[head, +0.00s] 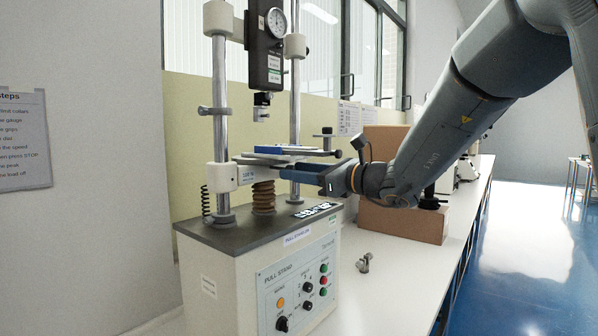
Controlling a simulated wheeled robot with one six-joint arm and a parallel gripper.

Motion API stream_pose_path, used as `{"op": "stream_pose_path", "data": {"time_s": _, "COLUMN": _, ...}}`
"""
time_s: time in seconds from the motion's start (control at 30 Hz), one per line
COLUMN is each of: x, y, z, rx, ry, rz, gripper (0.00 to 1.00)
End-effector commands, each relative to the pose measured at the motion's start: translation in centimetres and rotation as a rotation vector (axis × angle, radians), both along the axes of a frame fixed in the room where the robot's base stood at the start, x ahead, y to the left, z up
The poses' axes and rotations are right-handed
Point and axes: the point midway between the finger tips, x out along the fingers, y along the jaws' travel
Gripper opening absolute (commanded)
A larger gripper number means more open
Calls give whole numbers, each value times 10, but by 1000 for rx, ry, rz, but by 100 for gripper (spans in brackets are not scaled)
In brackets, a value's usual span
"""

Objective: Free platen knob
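The pull stand (260,262) stands on the bench, with two steel columns and a dial gauge head (267,48) above. Its platen (262,161) is a thin flat plate on the crosshead between the columns, with a blue piece (285,150) on top. A dark knob on a short upright stem (327,131) shows at the platen's right end; I take it for the platen knob. My gripper (310,174) reaches in from the right at platen height, just below the knob. Its fingertips overlap the platen edge, so its opening and any contact are hidden.
A brown cardboard box (405,222) stands on the bench behind my wrist. A small metal fitting (364,262) lies on the bench right of the stand. The front bench strip is otherwise clear.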

Motion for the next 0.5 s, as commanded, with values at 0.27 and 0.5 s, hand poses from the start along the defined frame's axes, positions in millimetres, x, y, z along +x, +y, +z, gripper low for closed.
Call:
{"op": "stream_pose_path", "data": {"time_s": 0.27, "x": 0, "y": 0, "z": 0, "rx": 0, "ry": 0, "rz": 1, "gripper": 9}}
{"op": "stream_pose_path", "data": {"time_s": 0.5, "x": 0, "y": 0, "z": -1, "rx": -9, "ry": -11, "rz": 1, "gripper": 0}}
